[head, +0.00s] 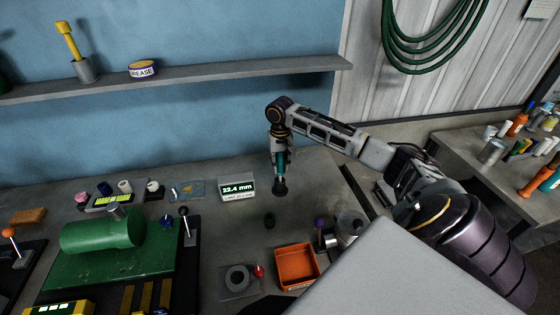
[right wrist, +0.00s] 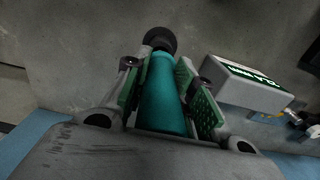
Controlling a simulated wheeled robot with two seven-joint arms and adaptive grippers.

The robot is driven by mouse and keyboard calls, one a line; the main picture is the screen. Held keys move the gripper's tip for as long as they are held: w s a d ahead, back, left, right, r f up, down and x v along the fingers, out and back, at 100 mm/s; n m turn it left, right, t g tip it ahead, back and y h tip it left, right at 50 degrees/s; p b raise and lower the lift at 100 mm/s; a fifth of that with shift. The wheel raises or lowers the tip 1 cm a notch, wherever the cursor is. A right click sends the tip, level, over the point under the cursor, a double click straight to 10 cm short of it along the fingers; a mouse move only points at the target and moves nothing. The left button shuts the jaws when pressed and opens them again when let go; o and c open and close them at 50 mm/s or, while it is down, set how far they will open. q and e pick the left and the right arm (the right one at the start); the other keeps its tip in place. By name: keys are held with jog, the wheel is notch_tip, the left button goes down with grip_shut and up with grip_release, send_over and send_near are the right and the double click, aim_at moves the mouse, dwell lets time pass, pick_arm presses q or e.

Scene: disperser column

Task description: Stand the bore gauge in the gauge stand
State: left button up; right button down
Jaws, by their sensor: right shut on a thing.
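My right gripper (head: 281,160) is shut on a teal, tapered tool (right wrist: 163,95) with a round black end, which I take to be the bore gauge. In the head view the gauge (head: 281,172) hangs near upright, black end down, over the bench; I cannot tell whether it touches. In the right wrist view the green-padded fingers (right wrist: 165,92) lie along both sides of it. My left gripper is not in view.
A white readout box (head: 237,189) showing 22.4 mm stands left of the gauge. An orange tray (head: 296,267), a ring on a plate (head: 238,279) and a purple-knobbed item (head: 319,225) are nearer. A green cylinder (head: 100,236) lies left.

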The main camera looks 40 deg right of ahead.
aim_at(280, 170)
jog(key=shift+f, duration=1.85)
jog(key=c, duration=1.1)
grip_release()
jog(key=shift+r, duration=0.1)
jog(key=shift+r, duration=5.9)
jog(key=shift+s+f, duration=0.1)
